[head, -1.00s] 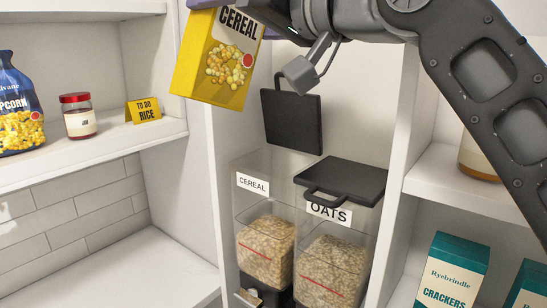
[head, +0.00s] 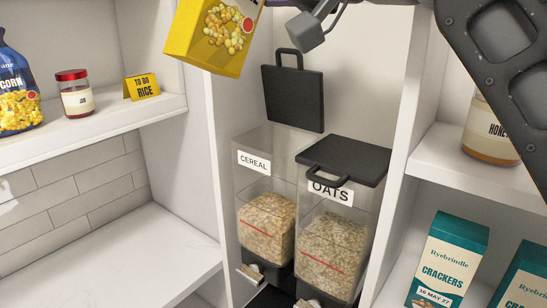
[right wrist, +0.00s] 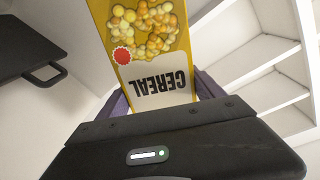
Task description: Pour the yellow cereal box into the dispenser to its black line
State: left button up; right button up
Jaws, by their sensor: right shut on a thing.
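The yellow cereal box (head: 192,32) is at the top of the head view, tilted, its upper part cut off. The right wrist view shows its printed front (right wrist: 165,60) between the two fingers of my right gripper (right wrist: 162,95), which is shut on it. The box is above and left of the dispenser labelled CEREAL (head: 254,163). That dispenser's black lid (head: 293,98) stands open, upright at the back. Flaky contents (head: 268,220) fill its lower part, and a red line (head: 256,229) crosses its front. I cannot make out a black line. My left gripper is not in view.
The OATS dispenser (head: 335,240) stands right beside it, its black lid (head: 345,160) closed. Left shelf: popcorn bag (head: 15,90), red-lidded jar (head: 75,95), yellow RICE card (head: 142,88). Right shelves: honey jar (head: 490,130), cracker boxes (head: 452,260). The left counter (head: 110,260) is clear.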

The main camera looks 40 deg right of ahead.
jog(key=shift+s+r, duration=0.1)
jog(key=shift+s, duration=0.05)
jog(key=shift+a, duration=0.1)
jog(key=shift+w+a, duration=0.3)
jog(key=shift+w, duration=0.2)
jog(key=shift+w+a, duration=0.25)
jog(key=shift+w, duration=0.25)
jog(key=shift+p, duration=0.3)
